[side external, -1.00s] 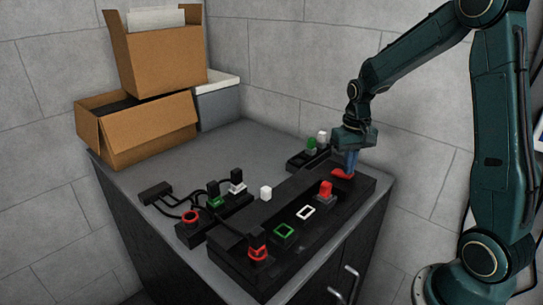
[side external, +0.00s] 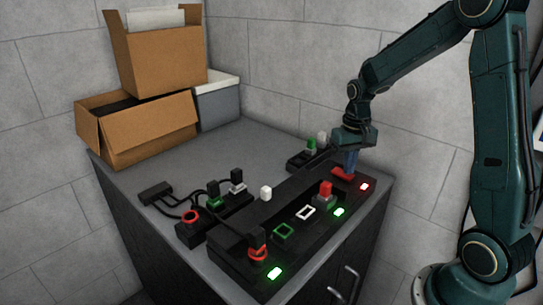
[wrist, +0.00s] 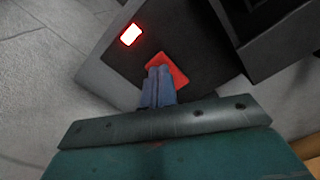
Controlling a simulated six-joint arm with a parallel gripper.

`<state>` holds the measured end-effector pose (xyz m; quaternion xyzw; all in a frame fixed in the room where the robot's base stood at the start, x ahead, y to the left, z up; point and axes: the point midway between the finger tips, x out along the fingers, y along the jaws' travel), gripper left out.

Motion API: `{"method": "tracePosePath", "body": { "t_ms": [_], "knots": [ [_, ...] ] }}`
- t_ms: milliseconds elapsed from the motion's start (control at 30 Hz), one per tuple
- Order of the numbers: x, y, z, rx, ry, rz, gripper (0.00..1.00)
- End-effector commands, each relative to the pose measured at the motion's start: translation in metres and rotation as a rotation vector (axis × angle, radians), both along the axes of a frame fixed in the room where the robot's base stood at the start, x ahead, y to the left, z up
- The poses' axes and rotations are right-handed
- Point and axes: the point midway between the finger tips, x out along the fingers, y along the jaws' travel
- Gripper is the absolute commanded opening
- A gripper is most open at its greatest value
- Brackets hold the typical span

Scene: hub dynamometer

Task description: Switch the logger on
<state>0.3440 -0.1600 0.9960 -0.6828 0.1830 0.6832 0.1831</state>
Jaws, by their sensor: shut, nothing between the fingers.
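The logger appears to be the long black box (side external: 225,258) along the front of the bench. A red switch (side external: 343,174) sits at its right end, and it also shows in the wrist view (wrist: 175,70). My gripper (side external: 351,168) is shut and empty, with its blue fingertips at the red switch, partly hiding it. In the wrist view the fingers (wrist: 160,80) lie together over the red switch; I cannot tell whether they touch it. A red light (side external: 364,187) glows beside the switch, also in the wrist view (wrist: 131,34). Two green lights (side external: 339,212) (side external: 274,273) glow on the front edge.
On the box are a red plug (side external: 326,190), white (side external: 306,213) and green (side external: 283,231) outlined sockets, and a red-ringed black plug (side external: 257,248). A smaller block with cables (side external: 188,234) lies left. Cardboard boxes (side external: 150,125) fill the back left.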

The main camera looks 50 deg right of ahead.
Motion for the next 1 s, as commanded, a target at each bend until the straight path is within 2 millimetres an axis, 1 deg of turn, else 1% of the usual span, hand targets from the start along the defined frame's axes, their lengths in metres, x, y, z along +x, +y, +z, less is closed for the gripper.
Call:
{"method": "tracePosePath", "body": {
  "t_ms": [100,1000],
  "knots": [
    [0.000,0.000,0.008,-0.002,-0.003,0.000,0.00],
    [0.000,0.000,0.058,-0.001,-0.001,0.000,0.00]
  ]
}}
